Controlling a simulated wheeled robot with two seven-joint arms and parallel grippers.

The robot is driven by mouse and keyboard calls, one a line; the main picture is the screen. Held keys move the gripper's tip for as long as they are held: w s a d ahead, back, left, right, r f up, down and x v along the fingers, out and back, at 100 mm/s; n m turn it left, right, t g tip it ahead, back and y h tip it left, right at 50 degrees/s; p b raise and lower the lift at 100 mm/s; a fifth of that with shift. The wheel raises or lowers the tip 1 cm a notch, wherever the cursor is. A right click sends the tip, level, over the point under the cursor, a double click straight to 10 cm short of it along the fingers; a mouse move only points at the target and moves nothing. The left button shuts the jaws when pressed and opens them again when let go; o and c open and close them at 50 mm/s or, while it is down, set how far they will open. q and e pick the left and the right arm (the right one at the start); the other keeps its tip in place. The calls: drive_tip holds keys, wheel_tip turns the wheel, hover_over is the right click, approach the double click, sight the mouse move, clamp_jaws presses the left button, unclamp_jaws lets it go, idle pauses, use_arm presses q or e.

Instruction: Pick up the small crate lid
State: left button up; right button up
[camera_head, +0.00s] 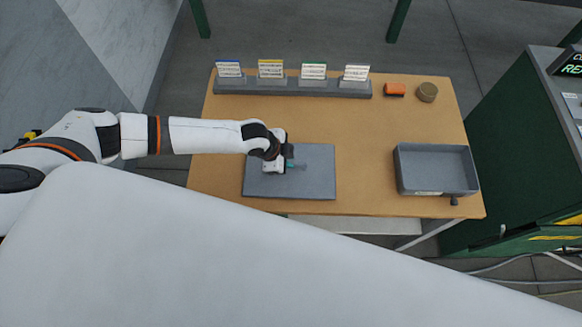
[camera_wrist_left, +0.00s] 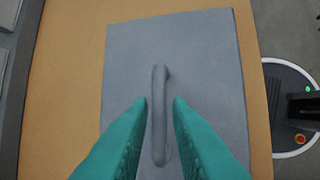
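The small crate lid (camera_head: 318,182) is a flat grey rectangular plate lying on the wooden table near its front edge. It fills much of the left wrist view (camera_wrist_left: 205,60), where a raised grey bar handle (camera_wrist_left: 160,78) runs along its middle. My left gripper (camera_head: 289,164) is over the lid at the handle. Its two teal fingers (camera_wrist_left: 160,104) are open, one on each side of the handle, with a gap showing on both sides near the tips. I cannot tell how high the fingertips are above the plate. My right gripper is not in view.
An open grey crate (camera_head: 437,168) stands at the table's right front. A grey rack (camera_head: 290,88) with several labelled cards is along the back, beside an orange block (camera_head: 394,90) and a brown round item (camera_head: 427,92). A green machine (camera_head: 520,150) stands to the right. The table's middle is clear.

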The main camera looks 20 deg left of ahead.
sight(293, 163)
use_arm(q)
drive_tip(key=p+x, duration=0.1)
drive_tip(key=x, duration=0.2)
drive_tip(key=shift+w+f, duration=0.15)
drive_tip(key=shift+f, duration=0.25)
drive_tip(key=shift+w+d+f, duration=0.15)
drive_tip(key=shift+d+f, duration=0.05)
drive_tip(key=shift+f, duration=0.1)
drive_tip(key=shift+a, duration=0.1)
clamp_jaws()
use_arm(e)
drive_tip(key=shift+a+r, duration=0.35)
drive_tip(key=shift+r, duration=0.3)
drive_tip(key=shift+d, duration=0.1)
use_arm(q)
drive_tip(key=shift+r, duration=0.1)
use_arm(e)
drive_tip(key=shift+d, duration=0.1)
